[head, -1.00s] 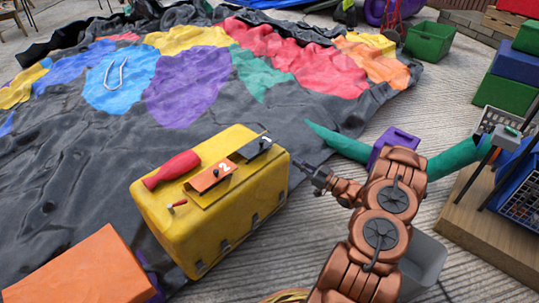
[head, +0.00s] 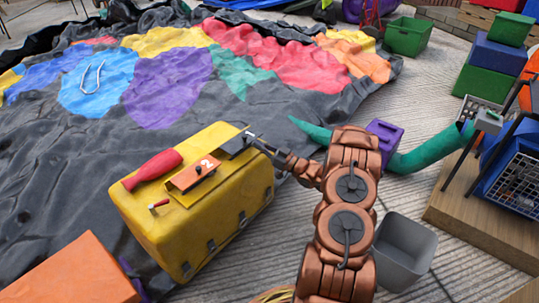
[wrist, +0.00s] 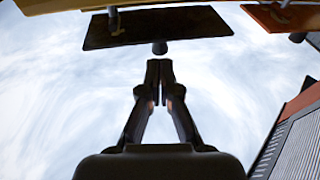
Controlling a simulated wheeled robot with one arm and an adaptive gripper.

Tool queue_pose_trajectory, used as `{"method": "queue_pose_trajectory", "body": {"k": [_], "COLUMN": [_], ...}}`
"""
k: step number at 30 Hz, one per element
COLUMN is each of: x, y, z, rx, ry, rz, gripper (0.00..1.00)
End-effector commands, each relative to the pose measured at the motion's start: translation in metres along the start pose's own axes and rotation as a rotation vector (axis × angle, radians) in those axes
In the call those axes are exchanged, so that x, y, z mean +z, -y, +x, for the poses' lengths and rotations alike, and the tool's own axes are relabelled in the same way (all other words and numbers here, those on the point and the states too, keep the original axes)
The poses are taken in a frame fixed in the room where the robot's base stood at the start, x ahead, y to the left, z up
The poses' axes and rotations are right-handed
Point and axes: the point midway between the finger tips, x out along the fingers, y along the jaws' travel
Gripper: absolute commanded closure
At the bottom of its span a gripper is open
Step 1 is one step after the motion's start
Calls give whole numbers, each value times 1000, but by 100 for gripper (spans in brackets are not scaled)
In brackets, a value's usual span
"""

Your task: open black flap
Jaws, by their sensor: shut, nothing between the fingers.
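The black flap (head: 237,144) is on top of the yellow box (head: 200,215), at its far right end. In the wrist view the black flap (wrist: 180,27) is a dark plate near the top, with a small knob (wrist: 159,48) on its near edge. My gripper (head: 252,138) is at the flap's right edge in the head view. In the wrist view its fingertips (wrist: 159,66) are together, empty and right by the knob. I cannot tell whether they touch it. The orange flap (head: 193,175) marked 2 is beside the black one.
A red bottle-shaped object (head: 152,169) and a small red-tipped lever (head: 159,204) are on the yellow box. An orange block (head: 75,275) is at front left. A grey bin (head: 405,250) stands right of my arm. A green tube (head: 430,155) lies beyond.

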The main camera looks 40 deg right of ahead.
Motion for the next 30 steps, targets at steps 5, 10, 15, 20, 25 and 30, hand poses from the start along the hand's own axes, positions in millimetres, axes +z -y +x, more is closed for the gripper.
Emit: {"method": "queue_pose_trajectory", "body": {"k": [5,10,15,20,25,30], "x": [2,2,1,1,-1,-5], "y": [1,0,0,0,0,5], "z": [19,27,29,29,30,36], "rx": [-2,1,2,1,0,-9], "ry": [0,1,2,1,8,38], "rz": [0,0,1,1,2,8], "gripper": [100,100,100,100,100,100]}}
